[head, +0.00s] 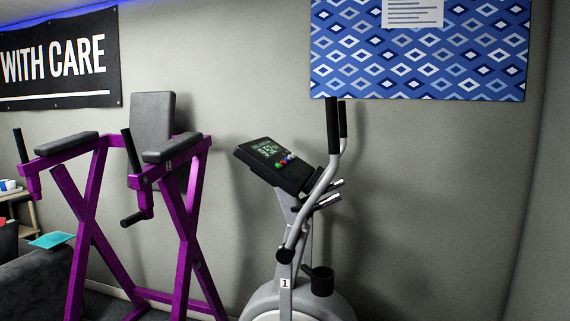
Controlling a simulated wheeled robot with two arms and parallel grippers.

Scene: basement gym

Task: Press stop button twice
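The exercise machine (306,215) stands against the wall, right of centre in the head view. Its dark console (256,163) is tilted and has a lit display (268,149) with green digits, too small to read surely. Small coloured buttons sit below the display: a green one (278,165), a red one (284,160) and a bluish one at their right. Any label on them is too small to read, so I cannot confirm which is stop. Neither of my grippers is in view.
A purple frame with black pads (184,220) stands left of the machine. The machine's upright handles (333,125) rise right of the console. A shelf and a dark seat are at far left. Bare wall lies to the right.

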